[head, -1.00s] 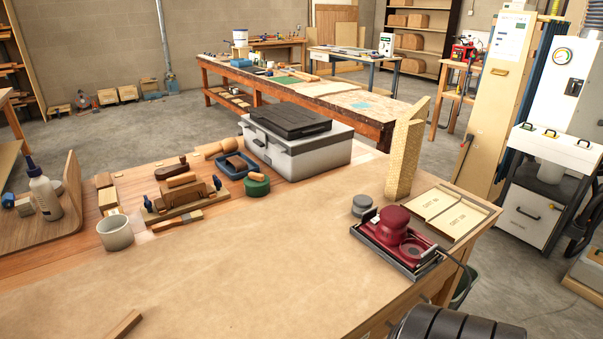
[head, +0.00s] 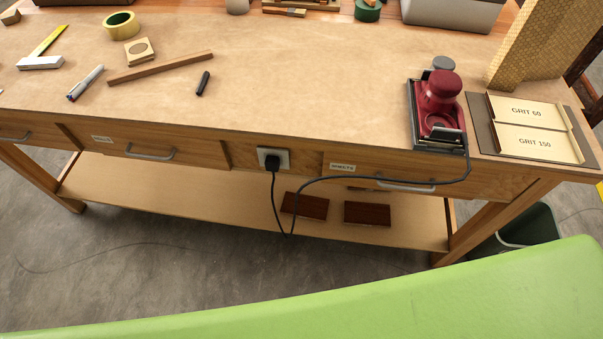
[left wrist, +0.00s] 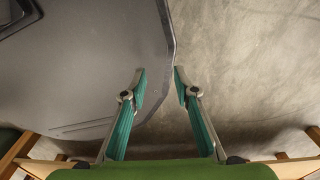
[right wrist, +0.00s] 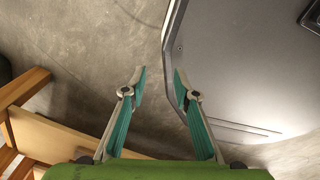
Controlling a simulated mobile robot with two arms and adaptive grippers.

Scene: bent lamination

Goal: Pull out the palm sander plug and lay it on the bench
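The black plug (head: 271,161) sits in a light socket plate (head: 286,155) on the bench's front face, between the drawers. Its dark cord (head: 340,178) hangs down, loops, and runs right to the red palm sander (head: 439,100) on the bench top (head: 300,105). My left gripper (left wrist: 159,77) is open and empty in the left wrist view. My right gripper (right wrist: 159,76) is open and empty in the right wrist view. Neither gripper shows in the head view, and neither wrist view shows the plug.
Grit sheets (head: 530,145) lie right of the sander. The top above the socket is clear. A drawer handle (head: 405,186) sits right of the socket.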

